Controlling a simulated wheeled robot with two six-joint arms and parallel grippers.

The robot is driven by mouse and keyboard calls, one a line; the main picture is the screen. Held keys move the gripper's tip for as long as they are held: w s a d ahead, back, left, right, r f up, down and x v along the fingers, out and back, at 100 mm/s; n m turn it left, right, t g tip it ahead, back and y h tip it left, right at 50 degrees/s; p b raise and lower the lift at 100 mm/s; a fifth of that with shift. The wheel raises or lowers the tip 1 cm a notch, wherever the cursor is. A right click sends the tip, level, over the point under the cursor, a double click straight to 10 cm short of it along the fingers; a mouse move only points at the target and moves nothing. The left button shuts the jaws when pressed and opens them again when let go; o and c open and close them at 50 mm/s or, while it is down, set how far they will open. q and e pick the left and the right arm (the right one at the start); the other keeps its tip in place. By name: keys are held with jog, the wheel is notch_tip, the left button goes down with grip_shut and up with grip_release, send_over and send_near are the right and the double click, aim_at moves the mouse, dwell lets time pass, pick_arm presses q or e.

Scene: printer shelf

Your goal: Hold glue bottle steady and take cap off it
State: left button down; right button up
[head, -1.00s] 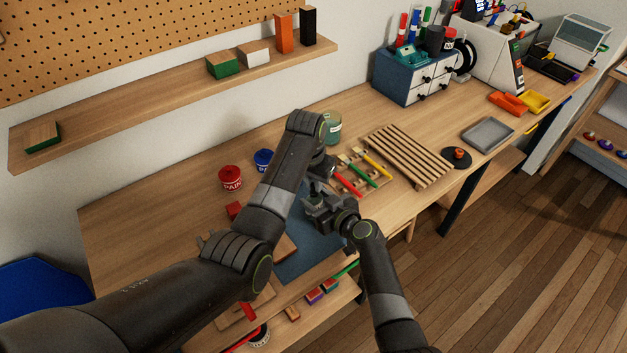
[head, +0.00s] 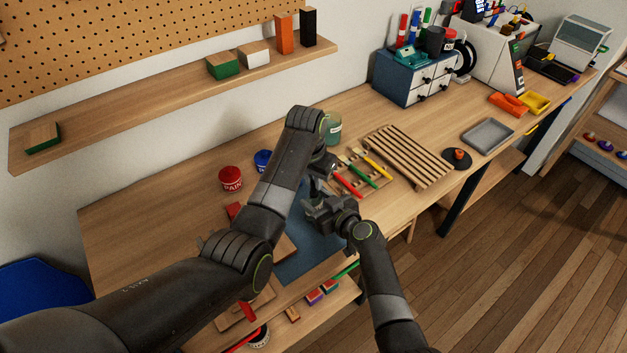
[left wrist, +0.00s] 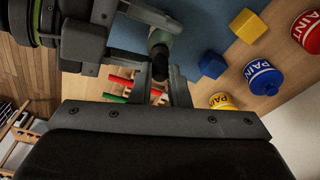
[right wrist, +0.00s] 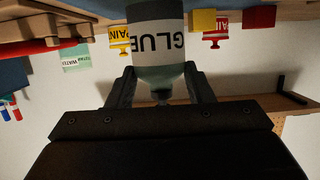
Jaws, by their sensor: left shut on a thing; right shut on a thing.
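The glue bottle (right wrist: 157,45) has a pale label reading GLUE, upside down in the right wrist view, and a narrow dark tip. My right gripper (head: 312,204) is shut on the bottle, with one finger on each side of its shoulder. The dark round cap (left wrist: 160,66) shows in the left wrist view between the fingers of my left gripper (left wrist: 162,80), which is shut on it. In the head view my arms hide the bottle and cap. I cannot tell whether the cap still touches the bottle.
A blue mat (head: 303,262) lies below the grippers. Red (head: 231,178) and blue (head: 263,160) paint pots stand to the left. A brush rack (head: 362,175), a slatted wooden rack (head: 408,156) and a green jar (head: 333,128) are close on the right and behind.

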pick_arm(q)
jog(key=shift+r, duration=0.55)
jog(key=shift+r, duration=2)
pick_arm(e)
jog(key=o, duration=1.4)
jog(key=shift+o, duration=0.2)
